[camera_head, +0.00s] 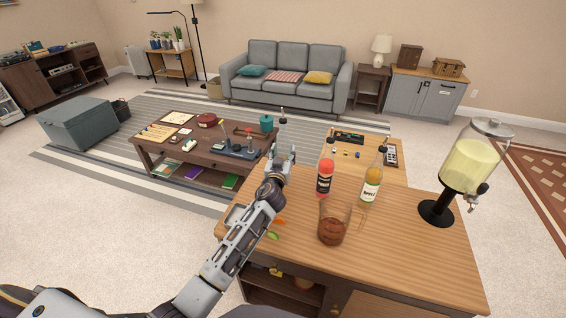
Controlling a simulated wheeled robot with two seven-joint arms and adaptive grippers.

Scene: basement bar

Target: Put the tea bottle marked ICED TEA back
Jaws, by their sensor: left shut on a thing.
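My left gripper (281,160) reaches in from the lower left over the back left part of the wooden counter. It is shut on a slim clear bottle with a dark cap (282,116), which stands about upright in the jaws. I take it for the tea bottle, but its label is hidden and I cannot read ICED TEA. I cannot tell whether its base touches the counter. To its right stand a red-filled bottle with a dark label (325,170) and a yellow bottle with a white label (371,180). My right gripper is not in view.
A glass jug (332,229) with brown liquid stands in front of the bottles. A drink dispenser (470,165) stands at the right. Small green and orange pieces (273,235) lie by my arm. A dark tray (348,138) is behind. The counter's front right (425,260) is clear.

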